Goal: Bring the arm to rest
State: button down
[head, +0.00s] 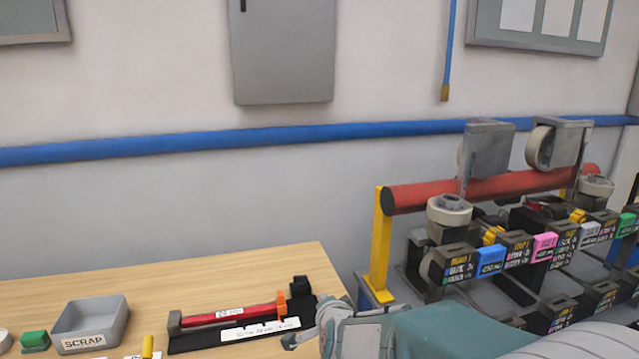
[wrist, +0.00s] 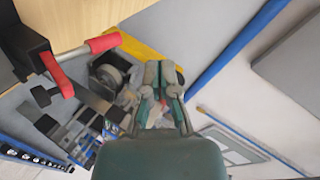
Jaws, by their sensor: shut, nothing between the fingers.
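My gripper (wrist: 160,72) is shut and empty in the wrist view, its two grey-green fingers together above the green wrist housing. The lower part of the arm is cut off by the frame edge.
The wooden table (head: 190,290) holds a grey SCRAP tray (head: 91,325), a green block (head: 35,341) and a black fixture with a red bar (head: 228,315). At right stands a coaster train rig with a red tube (head: 480,188) and yellow post (head: 381,245). A wall lies behind.

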jog(key=s+d+r+n+g+h, duration=0.1)
jog(key=s+d+n, duration=0.4)
jog(key=s, duration=1)
jog(key=s+d+r+n+g+h, duration=0.1)
jog(key=s+d+r+n+g, duration=0.2)
jog(key=s, duration=1.2)
jog(key=d+n+g, duration=0.3)
jog(key=d, duration=0.2)
jog(key=shift+d+g, duration=0.3)
jog(key=shift+d, duration=0.1)
jog(key=shift+r, duration=0.1)
